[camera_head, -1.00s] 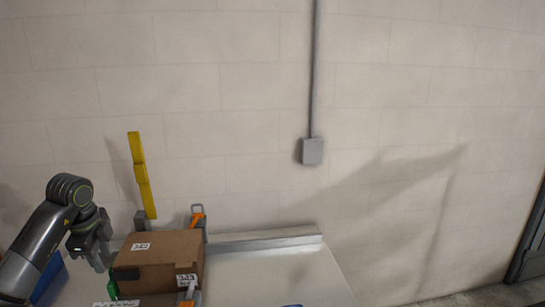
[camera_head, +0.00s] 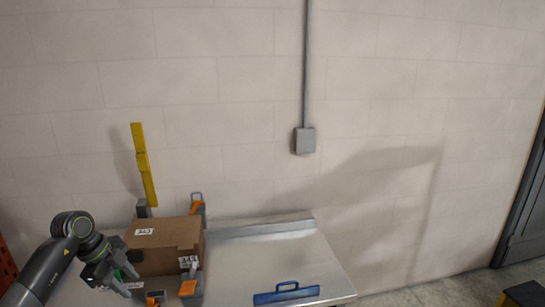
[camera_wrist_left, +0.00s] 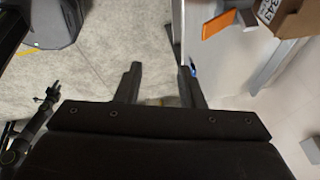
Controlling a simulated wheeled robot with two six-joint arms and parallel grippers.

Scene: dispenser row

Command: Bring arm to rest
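My left gripper (camera_head: 122,282) is at the lower left of the head view, in front of and to the left of a cardboard box on the metal table. In the left wrist view, my left gripper (camera_wrist_left: 160,82) shows its two fingers apart with nothing between them, over the floor beside the table edge. My right gripper cannot be made out in the head view.
The cardboard box (camera_head: 168,245) stands on the metal table (camera_head: 260,258) among orange-handled clamps (camera_head: 189,287). A blue-handled tool (camera_head: 287,293) lies at the front. A yellow strip (camera_head: 144,165) stands upright behind. The table's right half is mostly clear.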

